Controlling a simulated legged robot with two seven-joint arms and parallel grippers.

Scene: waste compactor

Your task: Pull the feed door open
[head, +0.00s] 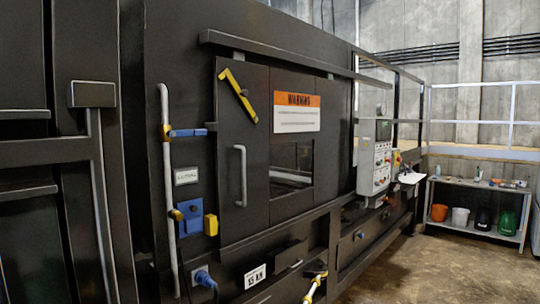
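The feed door (258,155) is a dark panel on the side of the black compactor and looks shut, nearly flush with the body. A grey vertical bar handle (241,176) is on its left part. A yellow lever (238,96) sits slanted near its top left. To the right are an orange-and-white warning label (296,113) and a window-like opening (291,168). Neither of my grippers is in view, and nothing touches the handle.
A grey pipe (167,190) and a blue box (190,218) are left of the door. A yellow-gripped lever (315,287) sticks out below. A control box (375,160) is to the right. A shelf with buckets (478,212) stands beyond open concrete floor (430,268).

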